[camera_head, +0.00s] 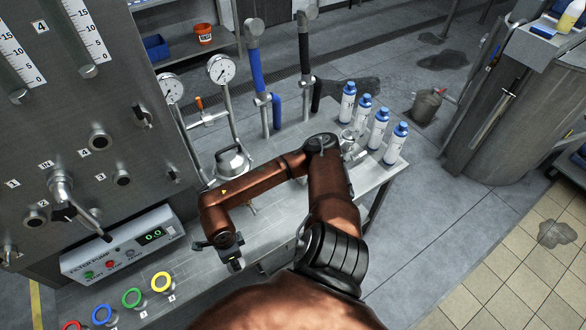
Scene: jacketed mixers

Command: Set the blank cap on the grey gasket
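One brown arm of mine, taken as my right, rises from the bottom centre, bends near the bottles and reaches back left. Its dark gripper (233,258) hangs over the front part of the steel bench (200,287), right of the pump box. The fingers are small and seen from above, so I cannot tell whether they are open or hold anything. My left gripper is not in view. I cannot make out a blank cap or a grey gasket. Small metal fittings (350,147) stand beside the bottles, partly behind my arm, too small to identify.
Red (72,326), blue (101,314), green (132,297) and yellow (161,282) rings lie before the filter pump box (125,245). A domed metal vessel (232,163), gauges (221,69) and upright pipes stand behind my forearm. Several blue-capped bottles (380,128) line the right edge.

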